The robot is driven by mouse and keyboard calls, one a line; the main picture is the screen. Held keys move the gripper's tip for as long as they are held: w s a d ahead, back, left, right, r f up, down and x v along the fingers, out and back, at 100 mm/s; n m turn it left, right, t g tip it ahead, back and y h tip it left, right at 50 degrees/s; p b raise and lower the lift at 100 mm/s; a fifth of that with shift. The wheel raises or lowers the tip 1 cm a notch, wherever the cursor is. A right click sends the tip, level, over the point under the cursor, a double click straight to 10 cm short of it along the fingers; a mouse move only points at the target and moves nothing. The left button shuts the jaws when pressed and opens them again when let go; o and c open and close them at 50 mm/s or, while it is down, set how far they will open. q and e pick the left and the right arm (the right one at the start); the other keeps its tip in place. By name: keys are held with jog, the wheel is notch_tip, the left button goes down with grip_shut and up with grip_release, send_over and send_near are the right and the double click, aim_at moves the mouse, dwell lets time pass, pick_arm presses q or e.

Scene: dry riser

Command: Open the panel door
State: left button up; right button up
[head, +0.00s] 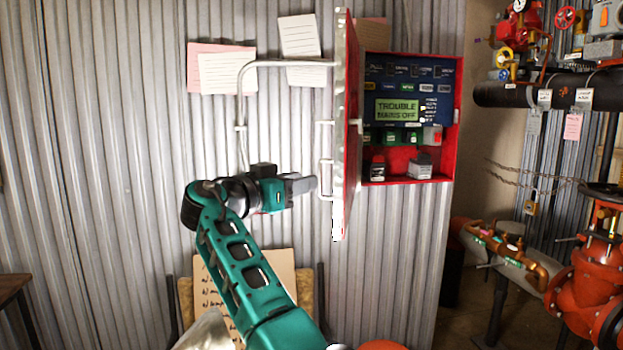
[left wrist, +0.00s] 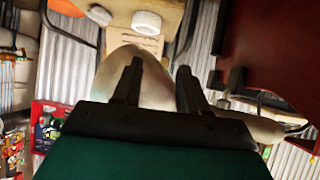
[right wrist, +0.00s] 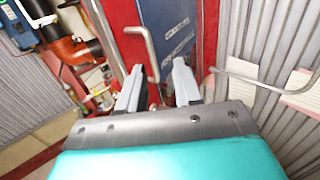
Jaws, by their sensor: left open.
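The red panel door (head: 346,120) stands swung out from its red cabinet (head: 457,130), seen nearly edge-on in the head view. The cabinet's inside shows a blue control panel (head: 375,78) with a lit display. A pale bar handle (head: 325,178) is on the door's left face; a metal handle also shows in the right wrist view (right wrist: 149,45).
A pale conduit (head: 285,63) runs along the corrugated wall behind the door. Paper notes (head: 228,73) hang on the wall. Red valves and pipes (head: 590,285) stand at the right. A board with writing (head: 215,290) stands low, behind my right arm.

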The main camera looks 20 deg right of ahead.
jog(key=v, duration=0.8)
